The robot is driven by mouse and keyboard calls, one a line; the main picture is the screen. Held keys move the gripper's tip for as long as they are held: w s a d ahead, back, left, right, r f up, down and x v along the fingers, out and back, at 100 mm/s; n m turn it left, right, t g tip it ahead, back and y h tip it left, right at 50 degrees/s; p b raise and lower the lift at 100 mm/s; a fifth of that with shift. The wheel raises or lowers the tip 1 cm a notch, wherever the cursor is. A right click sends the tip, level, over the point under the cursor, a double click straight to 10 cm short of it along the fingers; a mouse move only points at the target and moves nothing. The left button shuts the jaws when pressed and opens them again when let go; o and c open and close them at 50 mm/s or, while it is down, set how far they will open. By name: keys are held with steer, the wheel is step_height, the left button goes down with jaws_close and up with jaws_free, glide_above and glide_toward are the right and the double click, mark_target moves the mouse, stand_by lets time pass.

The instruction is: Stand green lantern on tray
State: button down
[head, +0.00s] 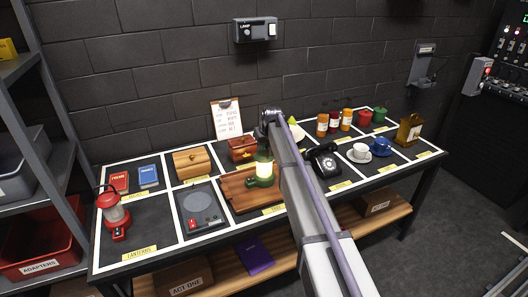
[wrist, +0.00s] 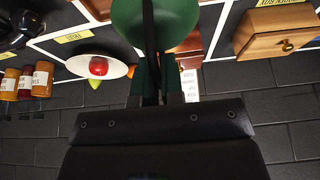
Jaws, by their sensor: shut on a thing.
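The green lantern (head: 262,169), with a glowing pale body, is upright at the right part of the wooden tray (head: 235,198). I cannot tell whether its base touches the tray. My gripper (wrist: 157,92) is shut on the lantern's handle; the green lantern top (wrist: 155,20) fills the upper middle of the wrist view. In the head view my arm hides most of the gripper and the area right of the lantern.
A red lantern (head: 113,214) stands at the table's left end. A grey device (head: 202,208) lies left of the tray. A red box (head: 242,148) and clipboard (head: 226,118) are behind it. A black telephone (head: 323,161) stands to the right, beyond my arm.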

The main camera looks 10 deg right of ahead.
steer(key=shift+r, duration=0.15)
steer(key=shift+f, duration=0.2)
steer(key=c, duration=1.2)
jaws_free()
steer(key=shift+c, duration=0.2)
steer(key=shift+r, duration=0.1)
steer(key=p+v, duration=1.2)
steer(key=v, duration=0.1)
steer(key=s+a+f+m+g, duration=0.1)
steer(key=s+g, duration=0.1)
steer(key=s, duration=1.9)
steer(key=s+a+f+m+g+h, duration=0.1)
steer(key=s+a+g, duration=0.1)
steer(key=s, duration=1.9)
steer(key=shift+s+m+b, duration=0.25)
steer(key=shift+m+b, duration=0.05)
steer(key=shift+b, duration=0.05)
steer(key=shift+a+f, duration=0.1)
